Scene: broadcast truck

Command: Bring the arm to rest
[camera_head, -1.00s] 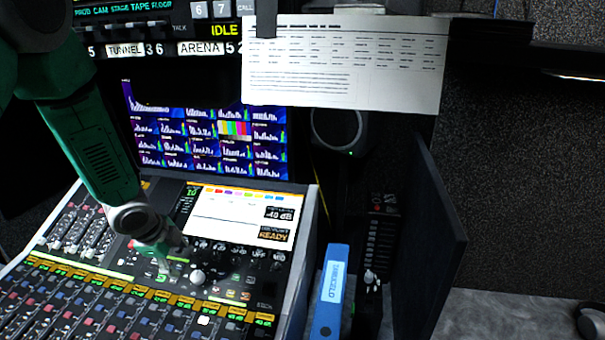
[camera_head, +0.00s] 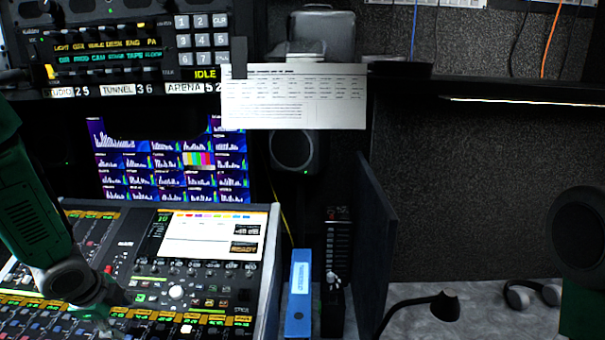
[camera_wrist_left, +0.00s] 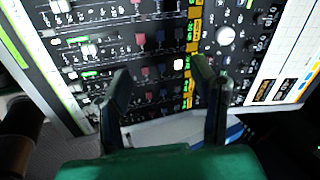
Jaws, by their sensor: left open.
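My left arm comes in from the left in the head view, with a green link (camera_head: 38,205) and a grey joint (camera_head: 68,280) over the left part of the mixing console (camera_head: 262,285). The left gripper itself is hard to make out there. In the left wrist view the left gripper (camera_wrist_left: 163,72) is open, its dark fingers apart with nothing between them. Console faders and buttons show beyond the fingertips; I cannot tell whether they touch. A dark round joint with green below it (camera_head: 580,245), probably part of my right arm, stands at the right edge. The right gripper does not show.
A monitor (camera_head: 112,187) and intercom panel (camera_head: 140,88) stand behind the console. Right of the console are a blue binder (camera_head: 299,300), a dark partition (camera_head: 378,240), a lamp (camera_head: 445,305) and headphones (camera_head: 530,294).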

